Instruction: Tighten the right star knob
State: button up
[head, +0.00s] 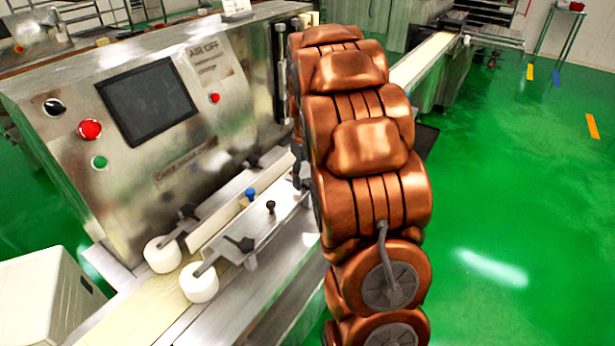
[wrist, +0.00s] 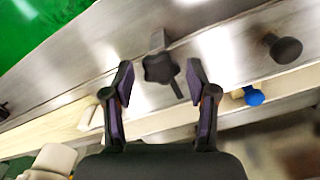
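A dark star knob (wrist: 158,68) with a short stem sits on the metal rail in the wrist view. My gripper (wrist: 159,75) is open, its two fingertips on either side of this knob in the picture. A gap shows on each side, and nothing is held; the depth between fingertips and knob is hard to tell. In the head view my copper-coloured arm hides this knob and most of my gripper. Another black star knob (head: 240,243) is on the front rail, and one more (head: 188,211) is on the rear rail, farther left.
A blue knob (wrist: 253,96) and a round black knob (wrist: 283,48) stand to the right of my gripper; the blue knob (head: 251,194) also shows in the head view. White rollers (head: 199,283) lie over the belt. The panel (head: 147,101) rises behind. Green floor is open at right.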

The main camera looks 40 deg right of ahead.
jog(key=c, duration=0.9)
